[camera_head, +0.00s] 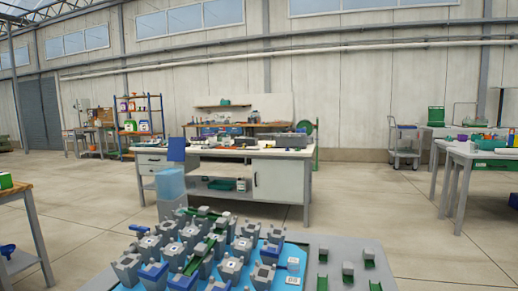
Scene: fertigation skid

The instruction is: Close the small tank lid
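A small light-blue tank-like box (171,184) stands left of centre, at the far left end of the blue panel in the foreground. A darker blue flat panel (177,149), which looks like its lid, stands nearly upright above the box's back edge, so the box looks open. A grey support shows below the box, partly hidden by the blocks in front. My gripper is not visible in this view, so its distance to the lid cannot be told.
A blue panel (283,282) with several grey blocks and green and blue parts fills the bottom centre. A grey surface (338,250) with small green-and-grey pieces lies to its right. A white workbench (281,179) stands behind. Side tables stand left and right; open concrete floor (385,210) lies between.

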